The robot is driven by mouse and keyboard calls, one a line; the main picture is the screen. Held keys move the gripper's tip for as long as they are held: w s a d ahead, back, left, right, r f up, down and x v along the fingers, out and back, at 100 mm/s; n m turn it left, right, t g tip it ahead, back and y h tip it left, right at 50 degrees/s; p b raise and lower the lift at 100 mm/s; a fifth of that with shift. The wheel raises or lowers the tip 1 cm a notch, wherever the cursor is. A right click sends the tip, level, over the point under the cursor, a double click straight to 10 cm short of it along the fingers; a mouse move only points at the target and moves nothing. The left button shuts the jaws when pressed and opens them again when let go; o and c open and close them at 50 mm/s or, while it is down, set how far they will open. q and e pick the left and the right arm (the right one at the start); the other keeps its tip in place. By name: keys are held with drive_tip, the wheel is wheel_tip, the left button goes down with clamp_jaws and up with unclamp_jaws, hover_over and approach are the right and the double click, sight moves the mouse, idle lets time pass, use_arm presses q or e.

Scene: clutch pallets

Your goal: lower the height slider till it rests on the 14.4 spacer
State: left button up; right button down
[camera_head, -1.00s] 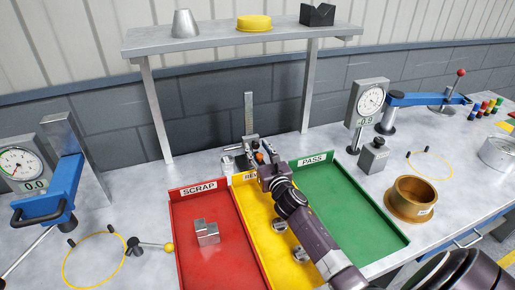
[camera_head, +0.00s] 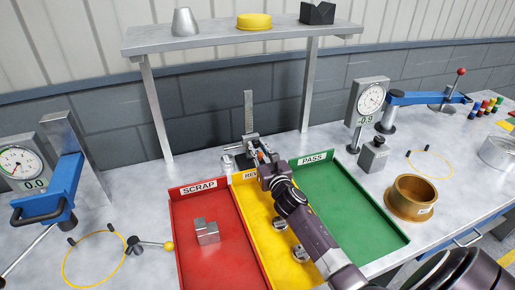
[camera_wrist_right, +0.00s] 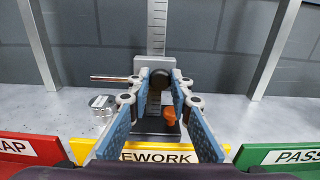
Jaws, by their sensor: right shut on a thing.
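The height gauge has an upright steel scale (camera_head: 248,112) behind the yellow tray. Its height slider (camera_wrist_right: 142,66) is a grey block on that scale, with a dark round knob (camera_wrist_right: 160,77) in front and a copper-coloured rod (camera_wrist_right: 108,78) pointing left. My right gripper (camera_wrist_right: 160,82) is shut on the knob; in the head view its arm partly hides the gauge. A small silver piece (camera_wrist_right: 102,104) with a label stands left of the gauge base, below the rod, with a visible gap; its label is too small to read. My left gripper is not in view.
Red SCRAP (camera_head: 215,258), yellow REWORK (camera_head: 252,212) and green PASS (camera_head: 345,205) trays lie in front of the gauge. A stepped metal block (camera_head: 207,234) is in the red tray. An orange part (camera_wrist_right: 169,116) sits low on the gauge. Shelf posts (camera_head: 309,85) stand behind.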

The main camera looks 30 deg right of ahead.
drive_tip(key=shift+f+b, duration=1.95)
drive_tip(key=shift+f, duration=0.2)
drive_tip(key=c, duration=1.7)
unclamp_jaws()
drive_tip(key=shift+c, duration=0.2)
drive_tip(key=shift+s, duration=0.1)
drive_tip(key=v, duration=1.2)
